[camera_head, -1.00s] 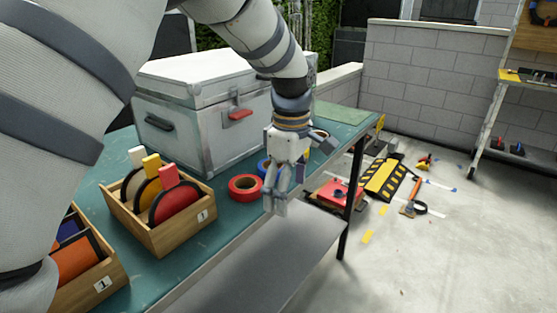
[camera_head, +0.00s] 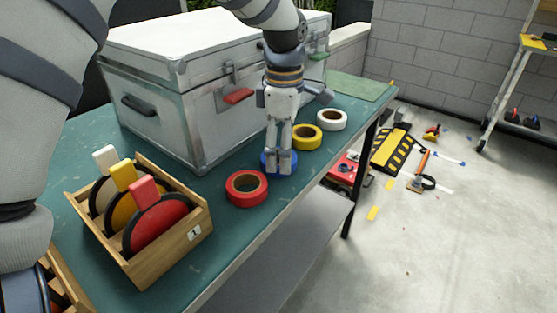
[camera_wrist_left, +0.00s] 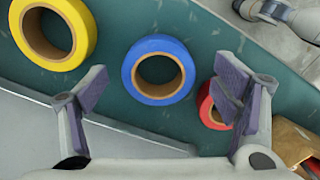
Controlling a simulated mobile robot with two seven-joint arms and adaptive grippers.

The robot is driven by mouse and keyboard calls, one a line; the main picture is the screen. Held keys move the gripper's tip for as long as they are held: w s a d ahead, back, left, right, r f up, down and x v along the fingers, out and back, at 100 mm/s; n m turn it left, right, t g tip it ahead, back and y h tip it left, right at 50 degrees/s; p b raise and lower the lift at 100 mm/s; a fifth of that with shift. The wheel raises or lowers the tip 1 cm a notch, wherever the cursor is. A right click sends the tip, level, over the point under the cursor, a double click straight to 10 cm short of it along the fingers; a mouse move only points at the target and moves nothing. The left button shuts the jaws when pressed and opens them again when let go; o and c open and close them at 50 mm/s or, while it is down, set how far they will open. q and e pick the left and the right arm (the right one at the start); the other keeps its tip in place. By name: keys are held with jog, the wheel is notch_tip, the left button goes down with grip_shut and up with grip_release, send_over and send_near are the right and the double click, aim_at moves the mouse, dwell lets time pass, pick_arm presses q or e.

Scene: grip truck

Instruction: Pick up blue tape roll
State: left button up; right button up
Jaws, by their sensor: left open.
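The blue tape roll (camera_head: 266,163) lies flat on the teal table top, mostly hidden behind my left gripper in the head view. In the left wrist view the whole blue roll (camera_wrist_left: 158,69) shows, with its brown core hole. My left gripper (camera_head: 279,168) points down at the roll. In the left wrist view its fingers (camera_wrist_left: 155,95) are spread apart and empty, with the blue roll between and slightly beyond them. I cannot tell the exact height of the fingertips above the roll. My right gripper is not in view.
A red roll (camera_head: 246,201) lies at the left of the blue one, and a yellow roll (camera_head: 307,145) and white roll (camera_head: 331,120) at the right. A silver case (camera_head: 170,131) stands behind. A wooden box (camera_head: 185,252) with upright discs is at the left. The table's front edge is close.

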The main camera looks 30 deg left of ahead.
pick_arm(q)
jog(key=shift+f, duration=0.9)
jog(key=c, duration=1.2)
jog(key=shift+c, duration=0.2)
